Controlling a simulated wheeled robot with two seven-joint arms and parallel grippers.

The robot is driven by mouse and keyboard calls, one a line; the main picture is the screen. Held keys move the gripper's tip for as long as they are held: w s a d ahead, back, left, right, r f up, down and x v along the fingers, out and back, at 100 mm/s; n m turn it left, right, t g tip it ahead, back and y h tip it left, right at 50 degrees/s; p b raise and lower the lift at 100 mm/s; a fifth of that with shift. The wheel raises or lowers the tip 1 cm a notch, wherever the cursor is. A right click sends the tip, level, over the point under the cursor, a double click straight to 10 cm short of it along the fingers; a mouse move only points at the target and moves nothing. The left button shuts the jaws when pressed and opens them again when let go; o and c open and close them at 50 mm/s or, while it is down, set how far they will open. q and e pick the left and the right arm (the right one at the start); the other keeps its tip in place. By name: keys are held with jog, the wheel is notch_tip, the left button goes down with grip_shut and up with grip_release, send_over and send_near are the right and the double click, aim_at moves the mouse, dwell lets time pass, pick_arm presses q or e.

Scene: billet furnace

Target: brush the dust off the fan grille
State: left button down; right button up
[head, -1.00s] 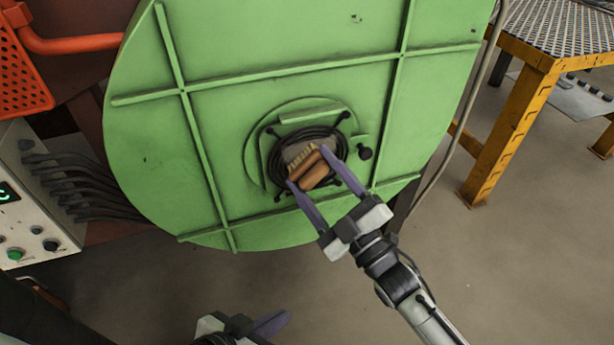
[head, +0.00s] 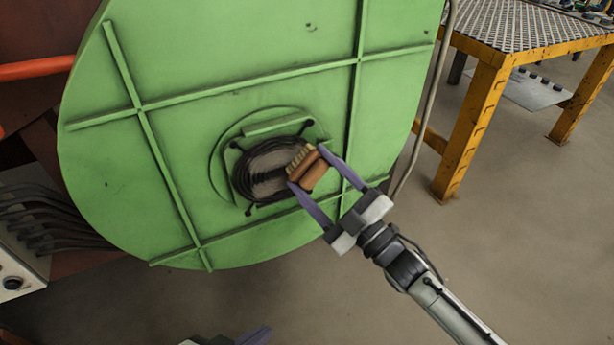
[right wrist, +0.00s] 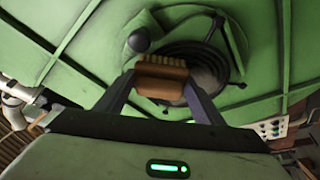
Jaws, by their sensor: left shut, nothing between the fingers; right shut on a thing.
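The round fan grille (head: 252,180), with dark rings, is set in the big green round cover (head: 215,70). My right gripper (head: 306,168) is shut on a brush (head: 315,175) with a brown wooden back and tan bristles. The bristles face the grille and lie over its right edge; I cannot tell whether they touch. The right wrist view shows the brush (right wrist: 162,82) between the fingers and the grille (right wrist: 207,62) partly hidden behind. My left gripper (head: 256,335) is shut and empty at the bottom edge, mostly cut off.
A yellow-framed table (head: 470,110) with a perforated top stands at the right. A hose (head: 435,110) hangs beside the cover. A control box (head: 22,270) with several dark cables is at the left. The floor below the cover is clear.

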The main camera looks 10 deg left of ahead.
jog(key=shift+r+p, duration=0.55)
jog(key=shift+r, duration=0.4)
jog(key=shift+s+a+f+p, duration=0.1)
jog(key=shift+s+a+p, duration=0.1)
jog(key=shift+s+a, duration=0.5)
jog(key=shift+s+a+p, duration=0.15)
jog(key=shift+s+a, duration=0.25)
jog(key=shift+a, duration=0.55)
jog(key=shift+s+a, duration=0.7)
jog(key=shift+a, duration=0.35)
jog(key=shift+s+a, duration=0.7)
jog(key=shift+a, duration=0.4)
jog(key=shift+s+a, duration=0.7)
jog(key=shift+a, duration=0.35)
jog(key=shift+d+p, duration=0.1)
jog(key=shift+p, duration=0.2)
jog(key=shift+s+d+p, duration=0.55)
jog(key=shift+s, duration=0.3)
jog(key=shift+s+d+p, duration=0.55)
jog(key=shift+s+p, duration=0.05)
jog(key=shift+s, duration=0.2)
jog(key=shift+s+d+p, duration=0.55)
jog(key=shift+s, duration=0.3)
